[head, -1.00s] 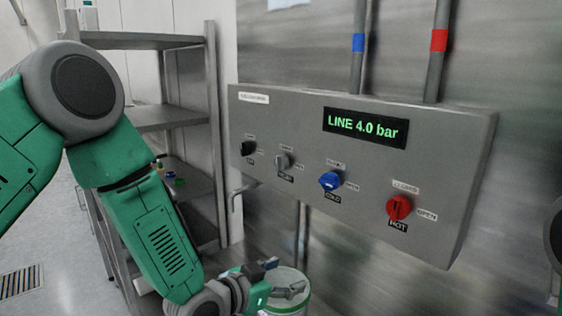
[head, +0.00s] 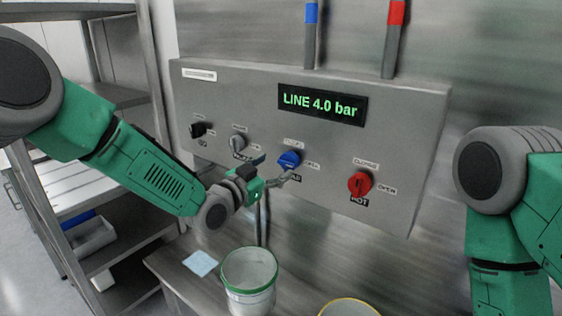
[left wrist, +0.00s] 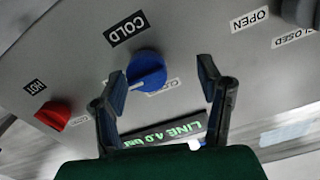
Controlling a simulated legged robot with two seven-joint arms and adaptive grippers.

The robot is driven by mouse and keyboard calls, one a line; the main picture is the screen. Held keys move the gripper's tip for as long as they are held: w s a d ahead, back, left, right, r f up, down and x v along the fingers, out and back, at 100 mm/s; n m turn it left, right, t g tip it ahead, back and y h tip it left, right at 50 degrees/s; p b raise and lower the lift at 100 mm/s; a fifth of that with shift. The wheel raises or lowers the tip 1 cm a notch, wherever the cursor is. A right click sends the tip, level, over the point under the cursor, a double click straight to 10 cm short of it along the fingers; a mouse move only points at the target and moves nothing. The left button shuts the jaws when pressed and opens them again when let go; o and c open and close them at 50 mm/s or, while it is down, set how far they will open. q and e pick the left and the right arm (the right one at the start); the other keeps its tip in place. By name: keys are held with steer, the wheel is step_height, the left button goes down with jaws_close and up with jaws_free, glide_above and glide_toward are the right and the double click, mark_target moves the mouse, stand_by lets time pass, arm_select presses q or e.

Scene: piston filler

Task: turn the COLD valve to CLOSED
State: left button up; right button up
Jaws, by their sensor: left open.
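The COLD valve is a blue knob (head: 289,159) on the front of the grey control panel (head: 230,97), above a black COLD label. In the left wrist view the knob (left wrist: 147,70) shows upside down with a pale line on its face; which label the line points at I cannot tell. My left gripper (head: 276,169) is open just in front of the knob. In the left wrist view its fingers (left wrist: 161,78) lie either side of the knob, nearer on the left; contact is not clear. My right arm shows at the right edge, its gripper out of view.
The red HOT knob (head: 359,184) is to the right, and a grey knob (head: 238,143) and a black knob (head: 199,130) are to the left. The display (head: 322,104) reads LINE 4.0 bar. A green-rimmed bucket (head: 249,280) stands below. Metal shelves (head: 135,200) are at left.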

mark_target(287, 166)
arm_select(q)
steer(key=d, duration=0.1)
steer(key=w+d, duration=0.1)
steer(key=d, duration=0.2)
steer(key=shift+w+d+r, duration=0.15)
steer(key=shift+w+d, duration=0.2)
steer(key=shift+d, duration=0.15)
steer(key=shift+c, duration=0.6)
steer(key=shift+a, duration=0.3)
steer(key=c, duration=0.7)
steer(key=shift+w+a, duration=0.2)
steer(key=shift+a, duration=0.25)
steer(key=shift+c, duration=0.9)
steer(key=shift+f, duration=0.2)
steer(key=shift+c, duration=0.7)
arm_select(e)
steer(key=shift+d, duration=0.7)
arm_select(q)
steer(key=shift+s+d, duration=0.1)
steer(key=shift+d, duration=0.05)
arm_select(e)
steer(key=shift+d, duration=0.1)
